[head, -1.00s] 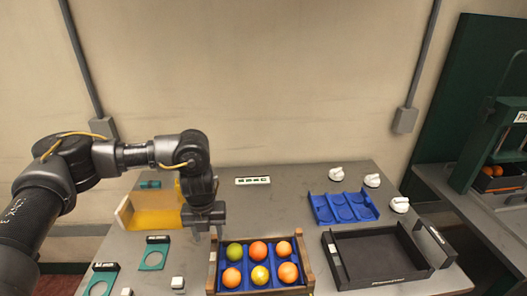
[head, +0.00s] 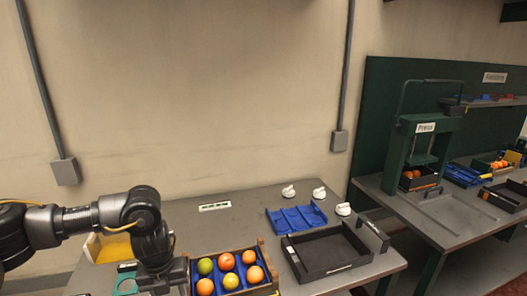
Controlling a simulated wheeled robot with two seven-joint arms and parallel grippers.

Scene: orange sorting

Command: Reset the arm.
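My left arm comes in from the left, and its gripper (head: 163,280) points down just left of the wooden crate (head: 264,252). The fingertips are hard to make out against the dark wrist, so I cannot tell whether they are apart. The crate has a blue insert holding several oranges (head: 226,262) and greener fruit (head: 205,266). My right gripper is not in view.
A black tray (head: 372,256), a blue divided tray (head: 297,218) and white knobs (head: 319,193) are on the table's right. A yellow box (head: 112,247) is behind my arm. A green press (head: 423,150) stands on another bench. Bare tabletop lies behind the crate.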

